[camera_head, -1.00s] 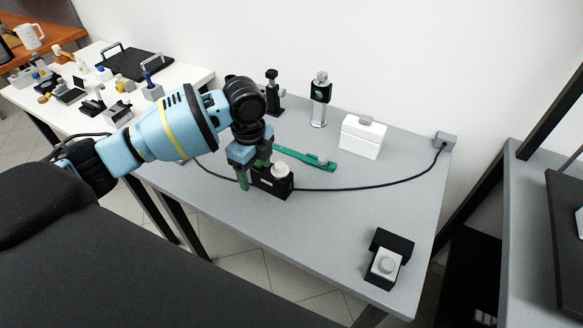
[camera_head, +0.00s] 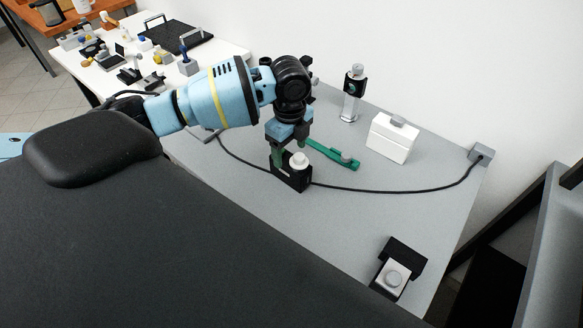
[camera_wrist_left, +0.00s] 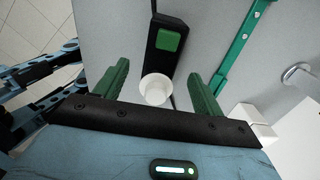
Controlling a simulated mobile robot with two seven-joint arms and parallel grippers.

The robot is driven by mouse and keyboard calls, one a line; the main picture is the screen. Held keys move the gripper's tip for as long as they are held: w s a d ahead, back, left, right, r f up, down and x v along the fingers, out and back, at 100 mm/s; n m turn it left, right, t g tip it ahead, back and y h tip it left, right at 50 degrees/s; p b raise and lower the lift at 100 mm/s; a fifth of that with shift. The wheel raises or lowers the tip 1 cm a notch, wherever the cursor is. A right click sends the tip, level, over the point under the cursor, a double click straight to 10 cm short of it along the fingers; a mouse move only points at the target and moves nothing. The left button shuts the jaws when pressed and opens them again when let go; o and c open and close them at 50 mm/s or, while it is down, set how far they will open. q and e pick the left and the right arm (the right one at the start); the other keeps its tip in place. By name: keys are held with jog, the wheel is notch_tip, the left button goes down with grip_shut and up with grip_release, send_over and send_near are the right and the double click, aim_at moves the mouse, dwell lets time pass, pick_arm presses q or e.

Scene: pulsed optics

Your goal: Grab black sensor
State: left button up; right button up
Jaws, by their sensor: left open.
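The black sensor (camera_head: 293,180) is a long dark block with a white round knob on top, lying on the grey table near its front edge. In the left wrist view the black sensor (camera_wrist_left: 165,58) shows a green square on its face, with the white knob close to the gripper. My left gripper (camera_head: 290,148) is open, right at the sensor. In the left wrist view my left gripper (camera_wrist_left: 158,85) has its green fingers on either side of the knob end, apart from the sensor. My right gripper is not in view.
A green bar (camera_head: 335,155) lies just behind the sensor.

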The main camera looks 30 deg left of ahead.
aim_at(291, 162)
pick_arm(q)
jog(key=shift+d+f, duration=0.1)
jog(key=shift+f, duration=2.45)
jog(key=c, duration=1.2)
